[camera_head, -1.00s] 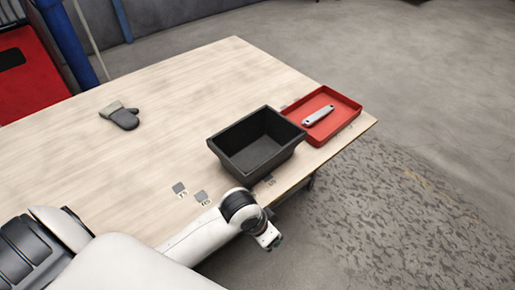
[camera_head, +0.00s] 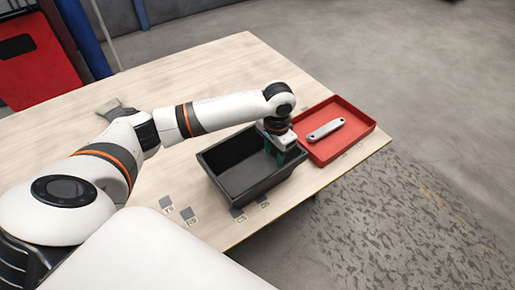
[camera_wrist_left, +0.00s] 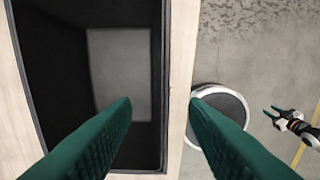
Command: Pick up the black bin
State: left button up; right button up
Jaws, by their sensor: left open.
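The black bin (camera_head: 232,178) stands on the wooden table, upright, with no contents visible. My left gripper (camera_head: 276,156) is open and points down at the bin's end closest to the red tray. In the left wrist view the bin (camera_wrist_left: 85,90) fills the left side, and its long rim runs between the two green fingers (camera_wrist_left: 160,102). I cannot tell how far the fingertips are above the rim. My right gripper (camera_wrist_left: 280,114) shows small at the right of the wrist view, its fingers apart, over the floor.
A red tray (camera_head: 362,140) holding a grey metal piece (camera_head: 326,130) stands right beside the bin. Small labelled grey squares (camera_head: 188,215) lie near the table's front edge. A glove (camera_head: 112,107) is partly hidden behind my left arm. The back of the table is clear.

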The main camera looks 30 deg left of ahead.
aim_at(271, 175)
pick_arm(q)
jog(key=f, duration=0.2)
jog(key=s+f, duration=0.1)
jog(key=shift+s+f, duration=0.1)
jog(key=shift+f, duration=0.3)
notch_tip(271, 175, down, 6)
jog(key=shift+d+r+p, duration=0.15)
jog(key=shift+r+p, duration=0.05)
jog(key=shift+p, duration=0.7)
jog(key=shift+f, duration=0.2)
jog(key=c, duration=0.8)
grip_shut()
pick_arm(e)
jog(key=shift+g, duration=0.3)
jog(key=s, duration=0.1)
jog(key=s+r, duration=0.1)
jog(key=s, duration=0.1)
jog(key=shift+s+d+r, duration=0.15)
jog(key=shift+s+r, duration=0.2)
jog(key=shift+s, duration=0.05)
jog(key=shift+w, duration=0.15)
